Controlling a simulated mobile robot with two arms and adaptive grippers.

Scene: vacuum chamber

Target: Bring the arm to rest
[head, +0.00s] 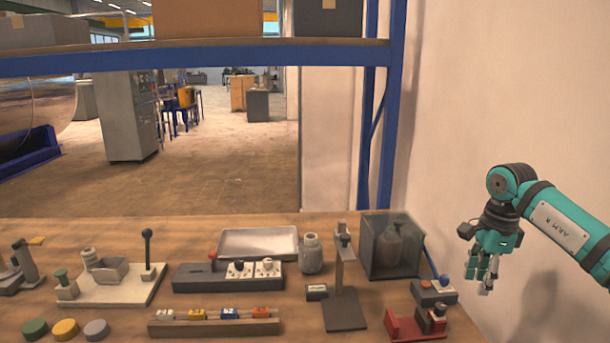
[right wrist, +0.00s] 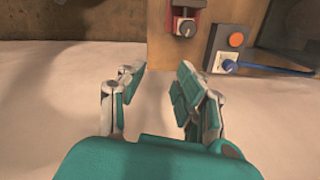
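My right gripper (head: 482,275) hangs at the right of the head view, fingers pointing down, beside the table's right edge. In the right wrist view my right gripper (right wrist: 160,95) shows its two fingers apart with nothing between them. My left gripper is in neither view.
A wall (head: 480,100) stands close at right. A blue shelf frame (head: 394,120) rises behind.

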